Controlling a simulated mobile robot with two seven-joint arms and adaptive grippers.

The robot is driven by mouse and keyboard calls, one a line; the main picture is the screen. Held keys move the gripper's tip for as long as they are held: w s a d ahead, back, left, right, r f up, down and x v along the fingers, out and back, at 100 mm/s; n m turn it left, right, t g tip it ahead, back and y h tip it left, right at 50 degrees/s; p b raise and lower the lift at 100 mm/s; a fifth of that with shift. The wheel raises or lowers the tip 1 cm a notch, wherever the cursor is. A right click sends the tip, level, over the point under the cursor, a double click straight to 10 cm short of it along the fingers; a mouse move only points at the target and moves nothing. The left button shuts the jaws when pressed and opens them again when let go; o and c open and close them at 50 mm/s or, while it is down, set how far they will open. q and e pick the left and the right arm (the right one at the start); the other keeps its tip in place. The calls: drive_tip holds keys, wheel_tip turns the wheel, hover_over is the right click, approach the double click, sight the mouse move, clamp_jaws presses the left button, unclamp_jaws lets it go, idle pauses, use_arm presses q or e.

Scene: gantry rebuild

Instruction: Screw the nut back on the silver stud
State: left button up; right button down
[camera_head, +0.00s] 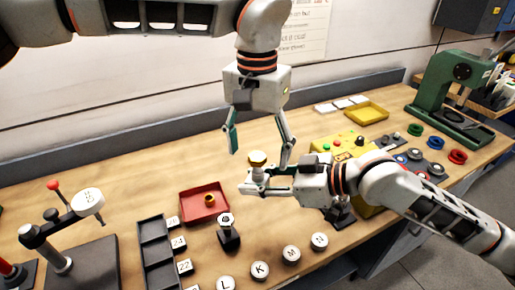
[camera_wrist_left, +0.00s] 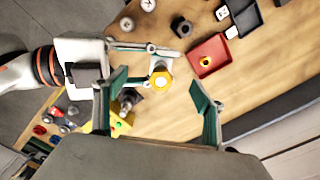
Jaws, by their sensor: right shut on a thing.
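My left gripper (camera_head: 259,150) is open and empty, pointing down from above. In the left wrist view its fingers (camera_wrist_left: 160,95) stand well apart. My right gripper (camera_head: 262,186) is shut on a pale, silvery piece, likely the silver stud (camera_head: 256,174), held upright above the table. A gold hex nut (camera_head: 257,158) sits at its top, between and below the left fingertips, apparently untouched by them. In the left wrist view the nut (camera_wrist_left: 161,80) shows a pale centre. Whether it is threaded on cannot be told. The stud's lower part is hidden by the right fingers.
A red tray (camera_head: 187,217) holds another gold ring-like piece (camera_head: 210,199). A black stand (camera_head: 229,239) with a silvery top is close by. Lettered discs (camera_head: 260,269) line the front. A yellow box (camera_head: 335,149) lies behind the right arm; a green press (camera_head: 452,80) stands far right.

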use_arm(q)
drive_tip(key=n, duration=0.7)
drive_tip(key=c, duration=1.9)
drive_tip(key=shift+o, duration=0.2)
drive_tip(key=m, duration=0.7)
drive_tip(key=o, duration=1.9)
drive_tip(key=shift+c, duration=0.2)
drive_tip(key=n, duration=0.7)
